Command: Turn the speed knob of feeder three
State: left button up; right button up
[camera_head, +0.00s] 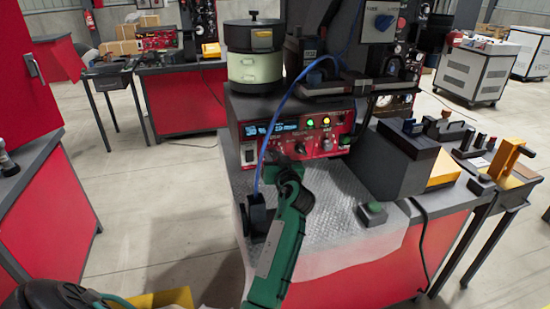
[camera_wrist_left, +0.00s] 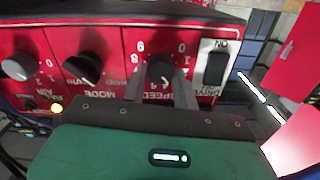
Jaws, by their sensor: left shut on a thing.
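In the left wrist view, the black speed knob (camera_wrist_left: 160,72) sits on a red panel with white numbers around it. My left gripper (camera_wrist_left: 160,88) has its two grey fingers on either side of this knob and is shut on it. In the head view my left gripper (camera_head: 288,172) is at the lower front of the red-fronted feeder controller (camera_head: 330,128). It covers part of the panel there, and I cannot make out the speed knob in that view. My right gripper is not in view.
Beside the speed knob are the mode knob (camera_wrist_left: 84,68), a pale air knob (camera_wrist_left: 19,66) and a black drive switch (camera_wrist_left: 215,65). The feeder bowl (camera_head: 255,68) stands on the controller. A blue hose (camera_head: 268,140) hangs before the panel.

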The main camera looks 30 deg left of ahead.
pick_arm(q)
jog(key=shift+m, duration=0.8)
jog(key=shift+m+p, duration=0.3)
jog(key=shift+m, duration=1.1)
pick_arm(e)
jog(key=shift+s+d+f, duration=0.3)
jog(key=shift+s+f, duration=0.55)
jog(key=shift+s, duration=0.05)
pick_arm(q)
jog(key=o, duration=1)
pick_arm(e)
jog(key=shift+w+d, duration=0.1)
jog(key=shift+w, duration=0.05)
pick_arm(q)
jog(key=shift+f, duration=0.1)
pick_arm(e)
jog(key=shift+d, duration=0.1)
